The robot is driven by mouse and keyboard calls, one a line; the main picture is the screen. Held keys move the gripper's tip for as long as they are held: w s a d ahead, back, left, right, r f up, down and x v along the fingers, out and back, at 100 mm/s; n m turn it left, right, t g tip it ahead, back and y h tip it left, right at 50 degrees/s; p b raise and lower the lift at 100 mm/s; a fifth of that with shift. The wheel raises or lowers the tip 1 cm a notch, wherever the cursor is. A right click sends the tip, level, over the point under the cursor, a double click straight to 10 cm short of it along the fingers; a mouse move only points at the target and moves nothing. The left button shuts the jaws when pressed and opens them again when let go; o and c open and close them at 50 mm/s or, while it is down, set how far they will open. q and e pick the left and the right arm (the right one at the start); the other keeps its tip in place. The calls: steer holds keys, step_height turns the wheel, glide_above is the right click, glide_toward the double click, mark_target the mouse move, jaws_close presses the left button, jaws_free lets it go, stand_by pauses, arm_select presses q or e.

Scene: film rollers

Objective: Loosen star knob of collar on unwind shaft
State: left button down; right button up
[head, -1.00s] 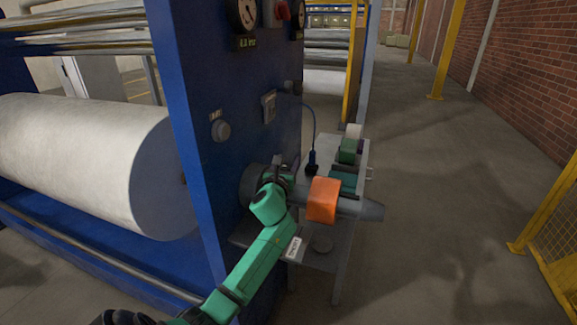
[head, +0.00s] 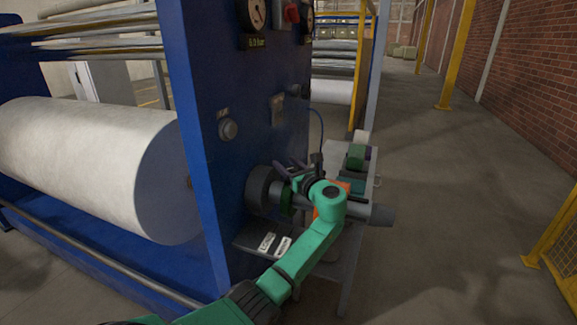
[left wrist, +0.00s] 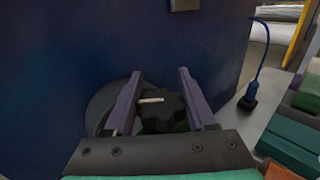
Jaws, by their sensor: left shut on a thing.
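The unwind shaft (head: 372,213) sticks out to the right from the blue machine frame, beyond a dark round flange (head: 259,190). A green collar (head: 287,197) sits on it near the flange, partly covered by my arm. My left gripper (head: 295,168) is above the collar, its purple fingers pointing toward the frame. In the left wrist view the black star knob (left wrist: 163,115), with a pale mark on it, is between the two fingers of my left gripper (left wrist: 160,73), which is shut on it. My right gripper is not in view.
A blue cable (head: 321,130) hangs by the frame. The floor at right is open.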

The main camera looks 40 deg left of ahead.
arm_select(q)
steer(key=shift+n+g, duration=0.4)
steer(key=shift+g, duration=0.2)
steer(key=shift+c, duration=1.1)
jaws_free()
step_height(320, 180, up, 20)
steer(key=b, duration=0.2)
